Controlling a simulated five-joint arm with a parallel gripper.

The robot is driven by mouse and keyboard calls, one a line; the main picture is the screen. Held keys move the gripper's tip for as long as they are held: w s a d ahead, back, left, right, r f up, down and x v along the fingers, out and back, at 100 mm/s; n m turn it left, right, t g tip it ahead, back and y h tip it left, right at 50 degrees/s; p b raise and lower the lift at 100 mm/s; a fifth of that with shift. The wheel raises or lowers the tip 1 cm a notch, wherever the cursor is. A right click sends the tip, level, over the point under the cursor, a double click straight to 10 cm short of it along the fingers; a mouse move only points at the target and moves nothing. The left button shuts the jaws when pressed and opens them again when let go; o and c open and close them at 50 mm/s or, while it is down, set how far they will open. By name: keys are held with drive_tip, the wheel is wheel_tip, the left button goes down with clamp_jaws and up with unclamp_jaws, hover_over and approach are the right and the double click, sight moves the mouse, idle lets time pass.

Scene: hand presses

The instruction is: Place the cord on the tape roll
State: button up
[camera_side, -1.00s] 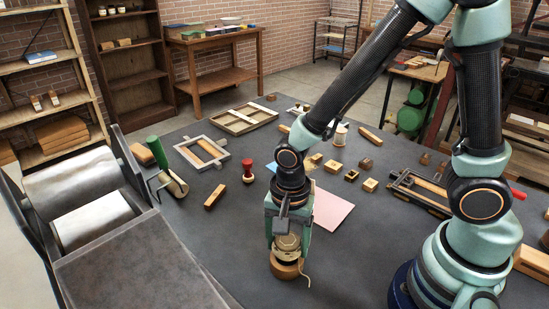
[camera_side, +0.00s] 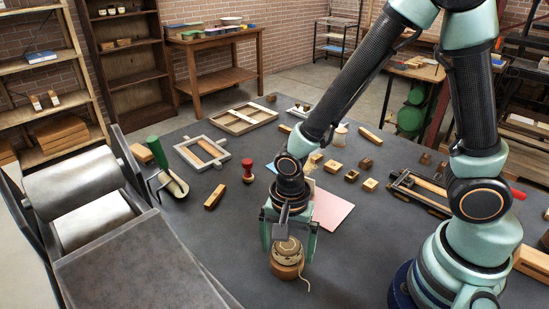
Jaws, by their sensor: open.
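The cord (camera_side: 288,252) is a cream wound bundle with a loose end hanging down at its right. It sits on top of the brown tape roll (camera_side: 287,270), which stands on the dark tabletop near the front. My gripper (camera_side: 289,247) points down over the cord. Its two green fingers are spread apart, one on each side of the cord, with visible gaps. Part of the cord's top is hidden behind the gripper's middle part.
A roller press (camera_side: 80,190) fills the left side. A red-handled stamp (camera_side: 248,170), a wooden block (camera_side: 214,196) and a pink sheet (camera_side: 330,210) lie behind the gripper. Several small wooden blocks are farther back. The tabletop left of the tape roll is clear.

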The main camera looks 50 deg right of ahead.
wheel_tip(320, 180, up, 12)
drive_tip(key=w+d+r+n+t, duration=0.1)
drive_tip(key=d+r+n+t, duration=0.4)
drive_tip(key=d+r+n, duration=0.4)
drive_tip(key=d+n, duration=0.3)
drive_tip(key=shift+r+n+t, duration=0.3)
idle(1.2)
